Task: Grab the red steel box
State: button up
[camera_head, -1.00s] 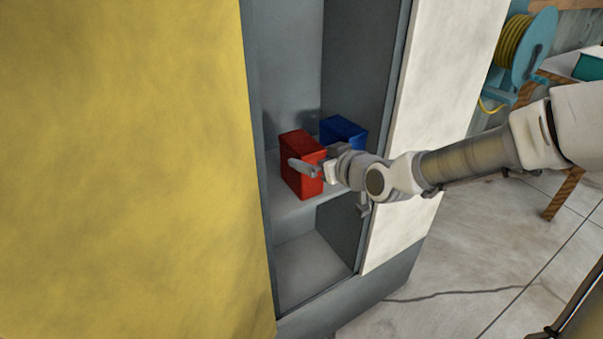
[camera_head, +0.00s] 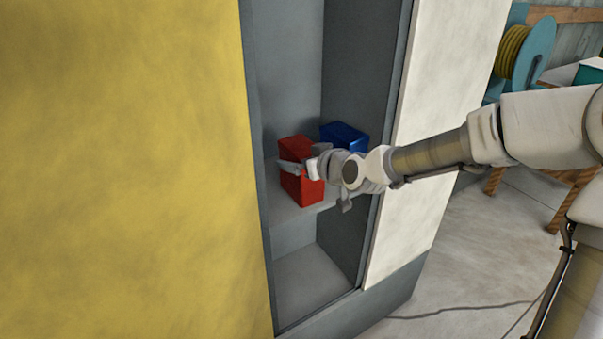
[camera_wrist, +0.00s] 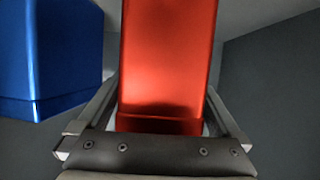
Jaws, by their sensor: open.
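The red steel box (camera_head: 298,148) stands upright on a shelf inside the grey locker. My gripper (camera_head: 301,164) reaches in from the right and covers part of its front. In the wrist view the red box (camera_wrist: 168,55) fills the middle, between the two open fingers of my gripper (camera_wrist: 163,115). One finger lies along each side of the box. Whether the fingers touch it cannot be told.
A blue box (camera_head: 345,136) stands on the same shelf, behind and right of the red one; it shows at upper left in the wrist view (camera_wrist: 50,55). Locker side walls (camera_head: 362,75) bound the space. A yellow panel (camera_head: 120,170) is at left. The lower compartment (camera_head: 312,280) is empty.

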aim_at(292, 139)
jog(key=shift+c, duration=0.2)
grip_shut()
jog(key=shift+r, duration=0.1)
jog(key=shift+r+p, duration=0.3)
jog(key=shift+r, duration=0.2)
notch_tip(292, 139, up, 4)
jog(key=shift+f+p, duration=0.1)
jog(key=shift+p, duration=0.95)
jog(key=s+d+r+p, duration=0.6)
jog(key=s+d+p, duration=0.1)
jog(key=d+p, duration=0.1)
jog(key=shift+s+d+r, duration=0.15)
jog(key=shift+d, duration=0.45)
